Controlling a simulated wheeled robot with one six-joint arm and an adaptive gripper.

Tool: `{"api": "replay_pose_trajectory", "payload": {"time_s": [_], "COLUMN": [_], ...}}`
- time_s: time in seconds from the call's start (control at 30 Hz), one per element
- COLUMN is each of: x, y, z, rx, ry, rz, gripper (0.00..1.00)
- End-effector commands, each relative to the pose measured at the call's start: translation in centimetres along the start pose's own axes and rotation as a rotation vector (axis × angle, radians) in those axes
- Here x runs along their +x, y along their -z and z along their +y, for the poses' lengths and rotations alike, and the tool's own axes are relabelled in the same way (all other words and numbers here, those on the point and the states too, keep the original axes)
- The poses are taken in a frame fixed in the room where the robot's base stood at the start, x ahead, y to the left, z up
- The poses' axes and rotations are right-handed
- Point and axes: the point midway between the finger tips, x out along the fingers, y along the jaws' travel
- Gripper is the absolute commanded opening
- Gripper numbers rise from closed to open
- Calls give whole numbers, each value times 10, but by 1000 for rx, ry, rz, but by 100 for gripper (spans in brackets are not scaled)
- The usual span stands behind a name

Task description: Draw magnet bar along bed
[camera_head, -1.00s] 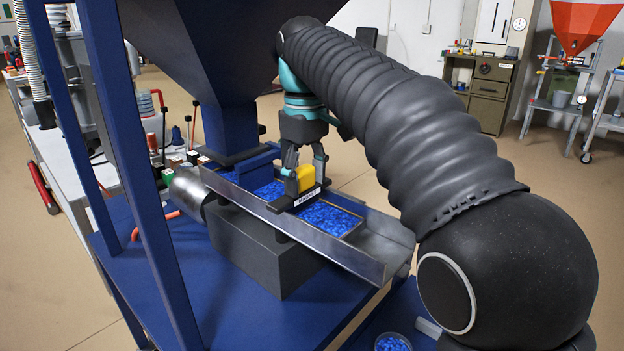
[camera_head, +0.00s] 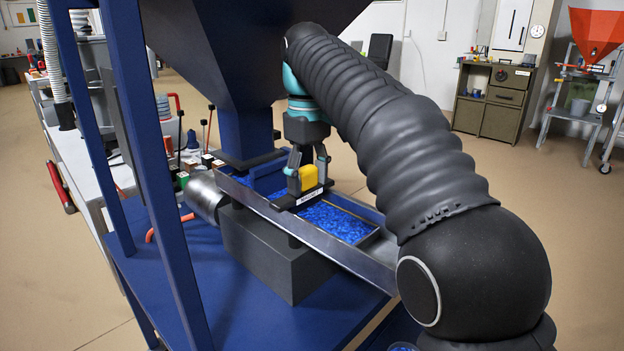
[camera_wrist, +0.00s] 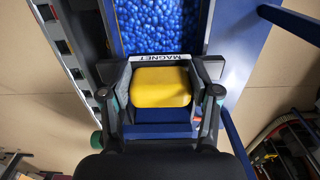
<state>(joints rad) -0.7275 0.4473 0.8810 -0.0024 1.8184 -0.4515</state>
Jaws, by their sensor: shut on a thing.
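The magnet bar has a yellow grip block (camera_head: 307,178) on a dark base with a white MAGNET label. In the wrist view its yellow block (camera_wrist: 160,86) sits between both fingers. My gripper (camera_head: 307,172) is shut on the yellow block from above. The bar lies across the metal trough, over the bed of blue pellets (camera_head: 335,221). In the wrist view, pellets (camera_wrist: 160,25) show just beyond the label. Whether the bar's underside touches the pellets is hidden. Blue pellets also show behind the bar, towards the hopper outlet.
A dark blue hopper (camera_head: 240,70) stands over the trough's far end, close to my gripper. Blue frame posts (camera_head: 150,170) rise at the left. The trough's metal side wall (camera_head: 330,255) runs towards the lower right. A grey block (camera_head: 270,260) supports it.

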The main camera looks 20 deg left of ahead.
Motion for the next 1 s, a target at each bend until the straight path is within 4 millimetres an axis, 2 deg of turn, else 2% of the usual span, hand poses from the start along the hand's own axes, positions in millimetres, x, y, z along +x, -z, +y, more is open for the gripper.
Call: {"api": "replay_pose_trajectory", "payload": {"time_s": [0.67, 1.0], "x": [1, 0], "y": [25, 20], "z": [-1, -3], "rx": [-1, -4], "ry": [0, -2], "rz": [1, 4], "gripper": [0, 0]}}
